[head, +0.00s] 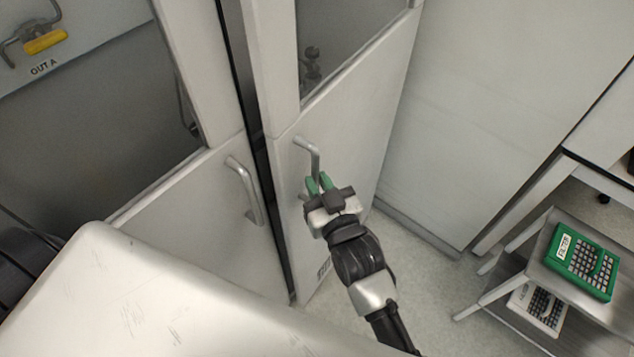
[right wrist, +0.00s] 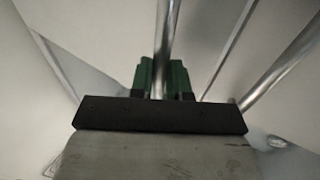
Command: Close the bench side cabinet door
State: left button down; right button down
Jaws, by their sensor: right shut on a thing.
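The pale cabinet door (head: 345,140) with a window in its upper part stands in the middle of the head view. A dark gap runs along its left edge; I cannot tell how far open it is. Its silver bar handle (head: 308,146) is near that edge. My right gripper (head: 319,184), with green fingertips, is shut on the lower part of this handle. In the right wrist view, the handle bar (right wrist: 167,45) runs between the green fingertips (right wrist: 161,76). My left gripper is not in view.
A neighbouring door (head: 200,215) with its own bar handle (head: 245,190) is just left. A plain pale panel (head: 500,90) stands to the right. A low cart (head: 545,280) at lower right carries a green rack (head: 582,262). Some floor (head: 420,270) between is clear.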

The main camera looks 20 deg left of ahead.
jog(key=shift+d, duration=0.1)
jog(key=c, duration=1.1)
grip_release()
jog(key=shift+s+d+f, duration=0.1)
jog(key=shift+s+d, duration=0.15)
jog(key=b+v, duration=0.2)
jog(key=v, duration=0.8)
jog(key=shift+b, duration=0.4)
